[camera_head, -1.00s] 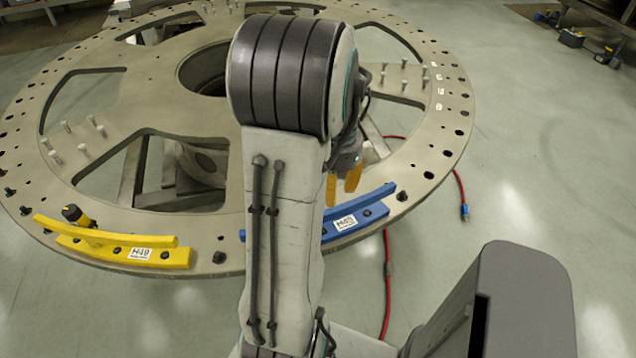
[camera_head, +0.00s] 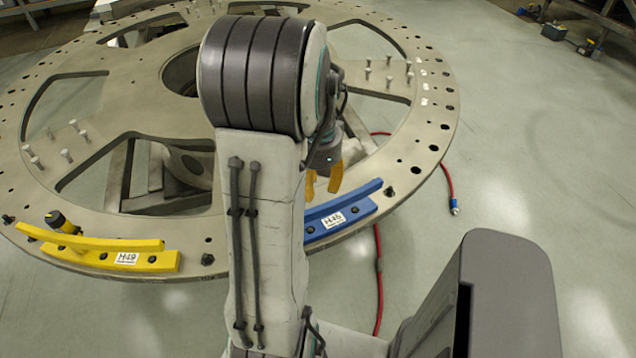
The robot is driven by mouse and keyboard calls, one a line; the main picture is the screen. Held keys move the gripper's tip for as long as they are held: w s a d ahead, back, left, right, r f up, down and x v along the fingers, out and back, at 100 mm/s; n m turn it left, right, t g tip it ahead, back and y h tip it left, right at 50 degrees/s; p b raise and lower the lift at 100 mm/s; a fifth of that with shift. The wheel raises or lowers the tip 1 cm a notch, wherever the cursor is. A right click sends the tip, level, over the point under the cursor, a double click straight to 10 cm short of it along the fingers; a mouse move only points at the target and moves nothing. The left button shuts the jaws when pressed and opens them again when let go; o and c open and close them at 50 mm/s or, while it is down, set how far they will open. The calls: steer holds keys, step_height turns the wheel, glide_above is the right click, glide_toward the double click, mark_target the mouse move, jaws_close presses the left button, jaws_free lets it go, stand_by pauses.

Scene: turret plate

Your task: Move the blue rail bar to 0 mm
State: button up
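The blue rail bar (camera_head: 345,200) sits on the near rim of the round turret plate (camera_head: 425,160), right of my arm, with a white label on its lower part. My arm hides its left end. My gripper (camera_head: 324,188) has orange fingers and points down just behind the bar's upper edge. The two fingers show apart, with a gap between them and nothing seen in it. Part of the left finger is hidden by my arm, and I cannot tell whether the fingers touch the bar.
A yellow rail bar (camera_head: 110,245) labelled H49 lies on the rim at the left, with a black and yellow knob (camera_head: 60,222) behind it. Several bolts stand on the plate. A red hose (camera_head: 447,180) with a blue end lies on the floor at the right.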

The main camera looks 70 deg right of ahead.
mark_target(318, 208)
steer(key=shift+f+b, duration=3.4)
steer(key=shift+f, duration=0.85)
jaws_close()
